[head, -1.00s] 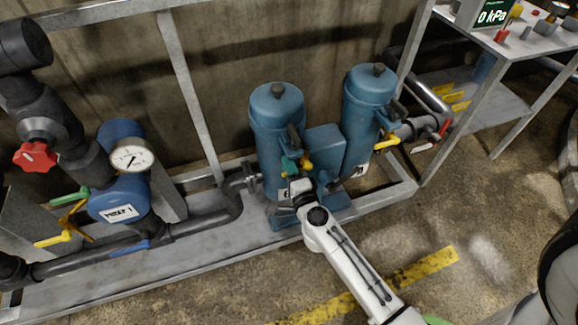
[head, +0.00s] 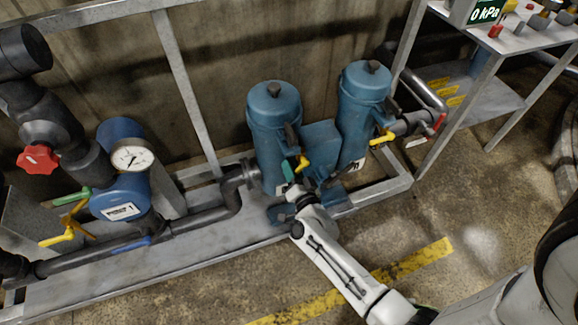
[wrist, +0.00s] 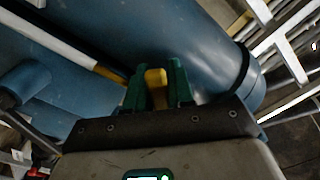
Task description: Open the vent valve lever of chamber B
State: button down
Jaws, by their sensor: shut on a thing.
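Two blue upright chambers stand side by side, a left one (head: 274,130) and a right one (head: 362,110); their labels are too small to read surely. A yellow lever (head: 302,163) is at the front of the left chamber. My gripper (head: 289,174) is low at that chamber's front. In the wrist view its green fingers (wrist: 157,86) are shut on a yellow lever end (wrist: 155,78), with the blue chamber wall (wrist: 190,45) just behind. Another yellow lever (head: 383,138) sits on the right chamber's side, apart from my gripper.
A grey metal frame (head: 190,95) stands around the chambers. At the left are a red valve knob (head: 37,159), a gauge (head: 131,157) and pipes. A shelf table (head: 470,95) stands at the right. The floor in front is open, with a yellow stripe (head: 300,308).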

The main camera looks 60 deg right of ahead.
jog(key=n, duration=0.2)
jog(key=s+d+f+n, duration=0.1)
jog(key=shift+n+p, duration=0.35)
jog(key=shift+n, duration=0.05)
jog(key=shift+s+d+f+n+p, duration=0.15)
jog(key=shift+d+n, duration=0.15)
jog(key=shift+n, duration=0.45)
jog(key=shift+s+d+n+p, duration=0.1)
jog(key=shift+s+d+n, duration=0.15)
jog(key=shift+n, duration=0.55)
jog(key=shift+s+d+f+n+p, duration=0.1)
jog(key=shift+d+n, duration=0.25)
jog(key=shift+n, duration=0.4)
jog(key=c, duration=1.1)
grip_release()
jog(key=shift+o, duration=0.2)
jog(key=v, duration=1)
jog(key=shift+s+a, duration=0.25)
jog(key=shift+s, duration=0.1)
